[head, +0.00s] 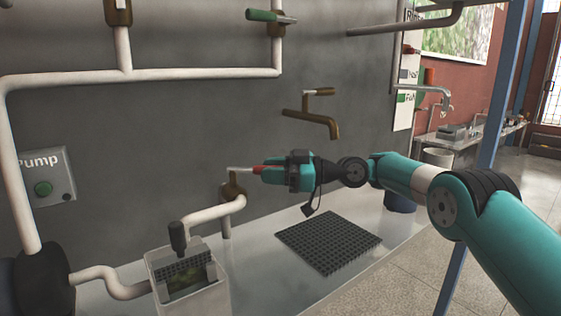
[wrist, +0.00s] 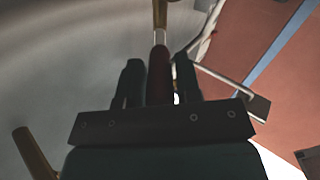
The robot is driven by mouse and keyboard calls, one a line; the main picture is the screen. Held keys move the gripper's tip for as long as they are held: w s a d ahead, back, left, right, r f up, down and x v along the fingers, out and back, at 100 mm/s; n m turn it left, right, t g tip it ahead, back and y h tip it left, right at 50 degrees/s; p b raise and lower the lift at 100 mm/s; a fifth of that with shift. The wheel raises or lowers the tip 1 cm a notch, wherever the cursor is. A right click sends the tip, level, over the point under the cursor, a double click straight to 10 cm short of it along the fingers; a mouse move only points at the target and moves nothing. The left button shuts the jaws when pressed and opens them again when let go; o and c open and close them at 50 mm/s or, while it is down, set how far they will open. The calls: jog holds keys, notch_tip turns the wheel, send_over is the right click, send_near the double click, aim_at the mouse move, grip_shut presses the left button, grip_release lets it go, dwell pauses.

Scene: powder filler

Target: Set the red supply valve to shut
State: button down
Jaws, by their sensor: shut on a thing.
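The red supply valve has a brass body (head: 233,190) on the pipe above the bench, left of my arm in the head view. Its lever has a pale metal stem (head: 240,169) and a red grip (head: 258,170). The lever lies about level and points right, away from the valve body. My gripper (head: 268,172) is shut on the red grip. In the wrist view, the dark red grip (wrist: 159,75) lies between the two fingers of my gripper (wrist: 158,67), with the stem and brass body beyond it. The fingers partly hide the grip.
A white container (head: 205,296) with a dark-handled insert stands at lower left. A black grid mat (head: 328,243) lies on the bench. A brass tap (head: 318,120) is above my gripper. A green-handled valve (head: 270,16) is higher up. A pump button panel (head: 45,180) is on the left wall.

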jog(key=shift+w+p, duration=0.1)
jog(key=shift+p, duration=0.25)
dwell(0.3)
jog(key=c, duration=0.8)
grip_release()
jog(key=shift+r, duration=0.1)
notch_tip(320, 180, up, 20)
jog(key=p, duration=1.4)
